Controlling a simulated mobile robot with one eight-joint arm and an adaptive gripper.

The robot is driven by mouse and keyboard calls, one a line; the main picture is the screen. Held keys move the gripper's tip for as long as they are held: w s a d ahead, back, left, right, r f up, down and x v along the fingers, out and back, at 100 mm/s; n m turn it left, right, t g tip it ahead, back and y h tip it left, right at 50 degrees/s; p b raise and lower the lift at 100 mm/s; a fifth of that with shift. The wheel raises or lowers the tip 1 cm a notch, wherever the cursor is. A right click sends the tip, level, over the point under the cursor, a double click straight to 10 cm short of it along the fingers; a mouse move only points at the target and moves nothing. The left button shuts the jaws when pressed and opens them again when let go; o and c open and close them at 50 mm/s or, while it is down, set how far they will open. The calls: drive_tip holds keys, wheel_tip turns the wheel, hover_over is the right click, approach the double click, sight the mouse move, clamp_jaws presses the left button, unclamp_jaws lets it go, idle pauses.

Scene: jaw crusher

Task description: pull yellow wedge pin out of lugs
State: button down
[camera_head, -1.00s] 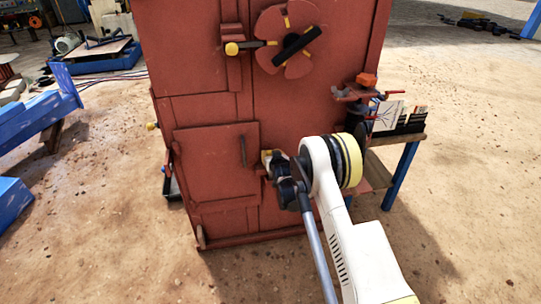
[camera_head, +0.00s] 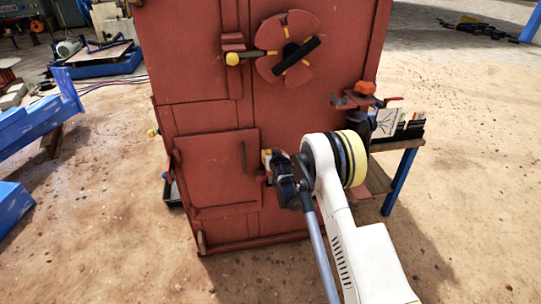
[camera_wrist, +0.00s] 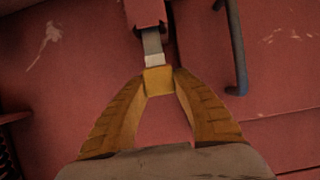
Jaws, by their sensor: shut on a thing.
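The yellow wedge pin (camera_wrist: 158,81) has a yellow block-like head and a pale grey shank running up in the wrist view. The upper end of the shank enters a red lug (camera_wrist: 145,12) on the red crusher body; the part inside is hidden. My gripper (camera_wrist: 160,80) is shut on the yellow head, one finger on each side. In the head view, my gripper (camera_head: 267,160) is at the right edge of the small red door (camera_head: 215,165), by its latch; the pin cannot be made out clearly there.
A door handle (camera_wrist: 235,50) stands close to the right of the pin. Another yellow-ended pin (camera_head: 232,59) sits in the upper latch beside a red slotted disc (camera_head: 290,25). A small table (camera_head: 408,152) stands right of the crusher. Sandy ground lies open in front.

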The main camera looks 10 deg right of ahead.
drive_tip(key=shift+r+p, duration=2.65)
drive_tip(key=shift+r, duration=3.45)
drive_tip(key=s+r+b, duration=0.1)
drive_tip(key=s+b, duration=0.1)
drive_tip(key=s, duration=1)
